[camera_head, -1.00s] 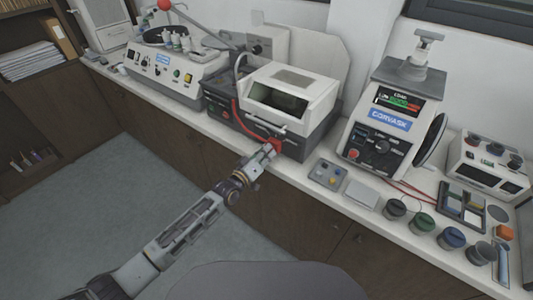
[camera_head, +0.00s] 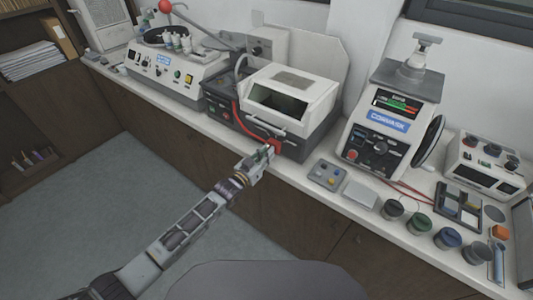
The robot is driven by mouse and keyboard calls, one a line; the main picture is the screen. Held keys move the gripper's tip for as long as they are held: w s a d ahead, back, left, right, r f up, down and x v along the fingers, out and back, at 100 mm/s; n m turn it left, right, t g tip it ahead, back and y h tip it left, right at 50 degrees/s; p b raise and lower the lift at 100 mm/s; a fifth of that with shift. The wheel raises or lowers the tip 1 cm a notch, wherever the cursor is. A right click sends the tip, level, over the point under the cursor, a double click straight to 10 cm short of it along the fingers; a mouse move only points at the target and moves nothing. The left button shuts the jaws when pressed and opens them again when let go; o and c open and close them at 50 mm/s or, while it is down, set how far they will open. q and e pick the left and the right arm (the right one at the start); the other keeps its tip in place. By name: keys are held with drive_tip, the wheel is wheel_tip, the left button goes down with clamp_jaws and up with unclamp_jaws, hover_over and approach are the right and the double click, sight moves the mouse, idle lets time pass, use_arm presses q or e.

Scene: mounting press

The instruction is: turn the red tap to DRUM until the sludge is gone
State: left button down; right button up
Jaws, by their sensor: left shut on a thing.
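The red tap (camera_head: 275,145) is at the lower front of the white-hooded machine (camera_head: 289,92) with a dark window, at the counter's front edge. A red hose (camera_head: 236,117) runs along the machine's left side toward it. My left gripper (camera_head: 267,152) reaches in from the lower left and is shut at the tap, with its fingertips over the tap's near side. They hide part of the tap, and its lever and any DRUM marking are too small to read. Sludge cannot be made out behind the dark window. My right gripper is out of view.
A grinder (camera_head: 168,66) with bottles stands to the left. The Corvask press (camera_head: 389,125) stands to the right, with a button box (camera_head: 327,175), several round pots and a tray (camera_head: 459,204) along the counter (camera_head: 345,217). The floor in front is clear.

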use_arm(q)
drive_tip(key=shift+f+m, duration=0.1)
drive_tip(key=shift+m, duration=0.5)
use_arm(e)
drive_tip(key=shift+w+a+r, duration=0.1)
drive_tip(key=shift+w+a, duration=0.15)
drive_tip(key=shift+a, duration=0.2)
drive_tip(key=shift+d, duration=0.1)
use_arm(q)
drive_tip(key=c, duration=1.7)
unclamp_jaws()
drive_tip(key=shift+o, duration=1.4)
drive_tip(key=v, duration=1.2)
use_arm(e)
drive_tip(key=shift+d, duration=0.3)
